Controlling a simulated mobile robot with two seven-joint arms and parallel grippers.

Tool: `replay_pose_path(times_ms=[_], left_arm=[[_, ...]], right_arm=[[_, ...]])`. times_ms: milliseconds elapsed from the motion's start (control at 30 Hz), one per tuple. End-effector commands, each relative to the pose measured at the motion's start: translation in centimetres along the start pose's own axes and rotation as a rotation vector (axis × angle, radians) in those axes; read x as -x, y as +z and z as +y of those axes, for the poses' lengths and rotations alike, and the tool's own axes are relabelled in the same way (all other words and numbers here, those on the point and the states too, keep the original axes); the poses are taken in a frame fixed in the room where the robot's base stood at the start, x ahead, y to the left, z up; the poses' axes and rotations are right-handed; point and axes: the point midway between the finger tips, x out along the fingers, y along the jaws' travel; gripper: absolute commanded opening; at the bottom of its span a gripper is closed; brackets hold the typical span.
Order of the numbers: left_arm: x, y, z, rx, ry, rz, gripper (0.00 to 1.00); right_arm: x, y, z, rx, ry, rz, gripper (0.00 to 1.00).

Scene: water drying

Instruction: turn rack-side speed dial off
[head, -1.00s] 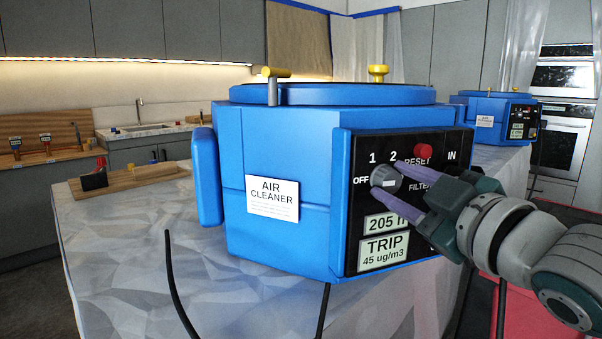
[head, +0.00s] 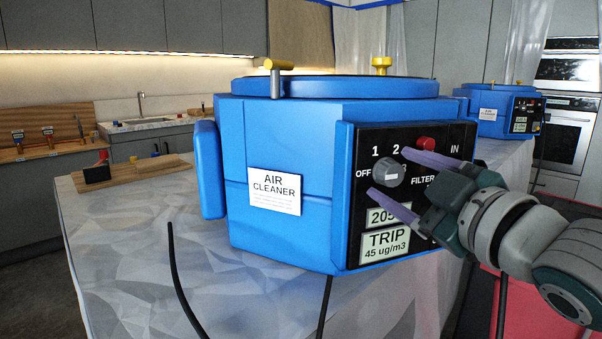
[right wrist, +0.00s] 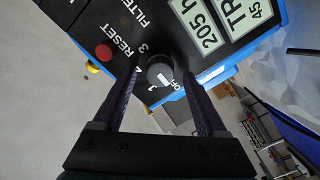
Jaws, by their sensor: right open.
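The grey speed dial (head: 388,173) is on the black panel of the near blue air cleaner (head: 270,140), with OFF at its left and 1 and 2 above it. A pale mark shows on its face, but I cannot tell which setting it points to. My right gripper (head: 389,172) is open, with one purple finger above right of the dial and one below left. In the right wrist view the dial (right wrist: 160,72) lies between the fingertips (right wrist: 161,76), with gaps visible at the sides. Contact with the panel cannot be told. My left gripper is out of view.
The red RESET button (head: 425,142) is close to the upper finger. The display plates (head: 385,243) lie below the dial. A second blue air cleaner (head: 487,112) stands behind at right. A wooden board (head: 130,174) lies on the light-coloured table (head: 140,240) at left.

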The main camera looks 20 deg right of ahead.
Motion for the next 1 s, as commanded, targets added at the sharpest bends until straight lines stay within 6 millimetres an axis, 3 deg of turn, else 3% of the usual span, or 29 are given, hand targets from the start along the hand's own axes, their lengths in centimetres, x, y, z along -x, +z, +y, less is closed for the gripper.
replay_pose_path(times_ms=[267, 700, 1000], left_arm=[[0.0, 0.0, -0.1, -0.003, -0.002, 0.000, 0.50], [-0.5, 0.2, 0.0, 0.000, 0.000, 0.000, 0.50], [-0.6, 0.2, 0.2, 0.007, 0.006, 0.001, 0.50]], right_arm=[[0.7, 0.0, -0.1, -0.002, -0.001, 0.000, 0.75], [8.1, 0.1, -0.1, -0.002, -0.002, -0.002, 0.75], [10.0, 0.0, 0.0, 0.000, 0.000, 0.000, 0.75]])
